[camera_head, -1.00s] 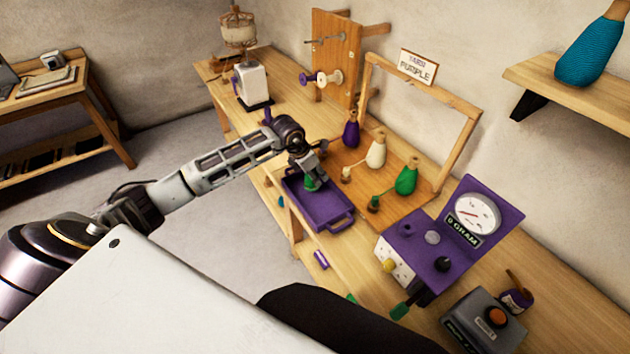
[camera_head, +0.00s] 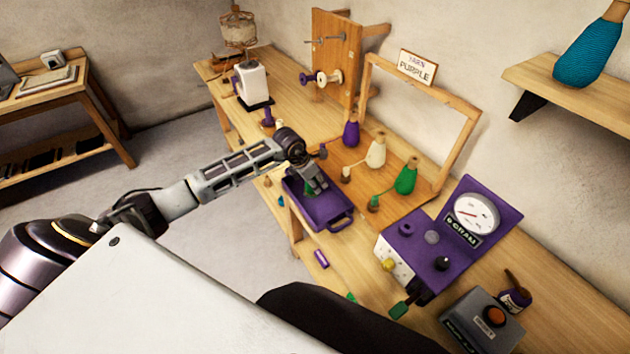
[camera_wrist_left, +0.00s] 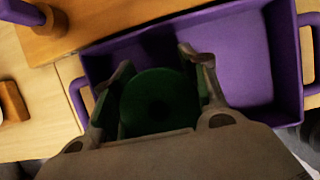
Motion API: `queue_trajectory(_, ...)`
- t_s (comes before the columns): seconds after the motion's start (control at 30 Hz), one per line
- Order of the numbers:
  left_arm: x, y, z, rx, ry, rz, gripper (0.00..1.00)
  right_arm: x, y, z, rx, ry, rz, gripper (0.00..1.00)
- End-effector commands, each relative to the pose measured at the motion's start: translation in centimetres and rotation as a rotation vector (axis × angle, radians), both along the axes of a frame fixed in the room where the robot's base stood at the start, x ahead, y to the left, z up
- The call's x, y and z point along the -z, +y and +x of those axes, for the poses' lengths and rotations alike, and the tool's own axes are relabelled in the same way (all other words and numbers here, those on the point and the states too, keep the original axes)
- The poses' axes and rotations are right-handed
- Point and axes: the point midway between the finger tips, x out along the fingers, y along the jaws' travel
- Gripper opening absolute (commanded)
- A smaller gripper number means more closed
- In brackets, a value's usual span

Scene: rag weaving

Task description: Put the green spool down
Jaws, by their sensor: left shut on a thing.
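My left gripper (camera_head: 315,188) points down into the purple tray (camera_head: 325,213) on the workbench. In the left wrist view its two fingers stand on both sides of the green spool (camera_wrist_left: 158,98), and it is shut on it. The spool's round dark green end faces the camera. The spool is over or inside the tray (camera_wrist_left: 243,58); I cannot tell whether it touches the tray floor. In the head view the fingers hide most of it. My right gripper is not in view.
Behind the tray, purple, cream and green yarn cones (camera_head: 406,178) stand on a wooden board with a frame. A purple scale (camera_head: 425,250) stands to the right. A small purple piece (camera_head: 321,259) lies near the bench's front edge.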

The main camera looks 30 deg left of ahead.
Motion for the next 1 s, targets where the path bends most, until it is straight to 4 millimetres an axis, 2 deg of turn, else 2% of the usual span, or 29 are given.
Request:
queue_trajectory(0.07,0.1,0.0,0.0,0.000,-0.001,-0.001,0.15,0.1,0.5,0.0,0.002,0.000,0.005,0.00)
queue_trajectory(0.1,0.1,0.0,0.0,0.000,0.000,0.000,0.46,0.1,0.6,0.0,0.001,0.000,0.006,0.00)
queue_trajectory(0.27,0.1,0.0,0.0,0.000,0.000,0.000,0.67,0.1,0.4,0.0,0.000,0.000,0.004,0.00)
queue_trajectory(0.73,-0.1,0.0,0.0,0.000,0.000,0.000,0.67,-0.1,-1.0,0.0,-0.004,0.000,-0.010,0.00)
queue_trajectory(1.0,-2.0,0.5,-0.6,0.000,-0.002,0.001,0.67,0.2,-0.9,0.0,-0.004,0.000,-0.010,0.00)
